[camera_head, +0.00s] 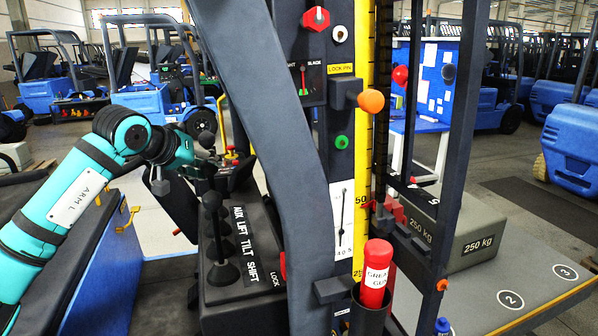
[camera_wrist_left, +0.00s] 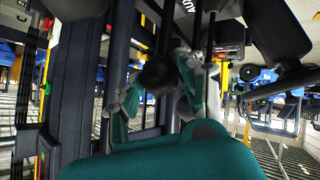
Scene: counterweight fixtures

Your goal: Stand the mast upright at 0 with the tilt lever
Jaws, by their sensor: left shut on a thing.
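My left gripper (camera_head: 200,165) reaches in from the left to the lever bank, among black knobs above the AUX, LIFT, TILT and SHIFT label plate (camera_head: 248,243). In the left wrist view my left gripper (camera_wrist_left: 160,85) is shut on a dark round lever knob (camera_wrist_left: 158,73). I cannot tell which label that lever belongs to. The mast (camera_head: 455,140) has dark uprights that lean slightly in the picture. A white gauge plate (camera_head: 342,225) with a dark needle is on the post; its reading is too small to be sure. My right gripper is not in view.
A grey 250 kg block (camera_head: 478,240) sits behind the mast on a plate with numbered spots. A red grease tube (camera_head: 375,278) stands in a holder in front. An orange knob (camera_head: 371,101) marked LOCK PIN is on the post. A thick grey curved pillar rises beside the levers.

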